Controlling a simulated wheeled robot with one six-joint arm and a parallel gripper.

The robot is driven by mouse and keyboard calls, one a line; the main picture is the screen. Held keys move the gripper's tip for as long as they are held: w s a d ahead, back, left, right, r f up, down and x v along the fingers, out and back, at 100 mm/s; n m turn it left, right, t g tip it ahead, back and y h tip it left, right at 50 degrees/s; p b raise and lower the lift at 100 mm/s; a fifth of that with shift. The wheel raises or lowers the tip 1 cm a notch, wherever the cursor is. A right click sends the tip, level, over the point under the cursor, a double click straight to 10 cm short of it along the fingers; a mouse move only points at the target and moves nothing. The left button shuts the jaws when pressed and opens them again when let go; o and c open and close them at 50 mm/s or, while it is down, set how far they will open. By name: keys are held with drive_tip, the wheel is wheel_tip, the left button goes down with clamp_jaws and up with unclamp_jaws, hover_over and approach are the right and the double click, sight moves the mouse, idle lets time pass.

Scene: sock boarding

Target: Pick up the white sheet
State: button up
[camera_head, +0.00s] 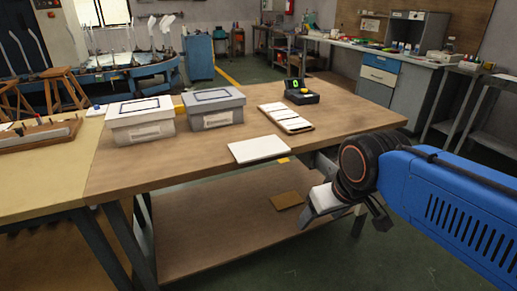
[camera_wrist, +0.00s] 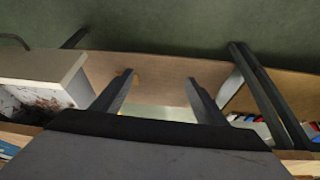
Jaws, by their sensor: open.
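The white sheet (camera_head: 259,149) lies flat on the wooden table (camera_head: 200,165), close to its front edge. My gripper (camera_head: 345,213) hangs beyond the table's front edge, to the right of the sheet and lower in the picture, clearly apart from it. In the wrist view my gripper (camera_wrist: 158,83) has its two dark fingers spread, with nothing between them. I cannot make out the sheet in the wrist view.
Two lidded boxes, one white (camera_head: 140,118) and one grey (camera_head: 213,107), stand on the table behind the sheet. A white-topped board (camera_head: 286,117) and a black device with a green display (camera_head: 300,92) are at the right. A lower shelf (camera_head: 225,232) sits below.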

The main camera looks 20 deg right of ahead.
drive_tip(key=o, duration=0.7)
drive_tip(key=w+r, duration=0.1)
drive_tip(key=w+r+n, duration=0.2)
drive_tip(key=r, duration=0.1)
drive_tip(key=shift+w+a, duration=0.1)
drive_tip(key=shift+a, duration=0.15)
wheel_tip(320, 180, up, 19)
drive_tip(key=n+g, duration=0.5)
drive_tip(key=n, duration=1.2)
hover_over(257, 147)
wheel_tip(257, 147, down, 16)
drive_tip(key=shift+f, duration=0.2)
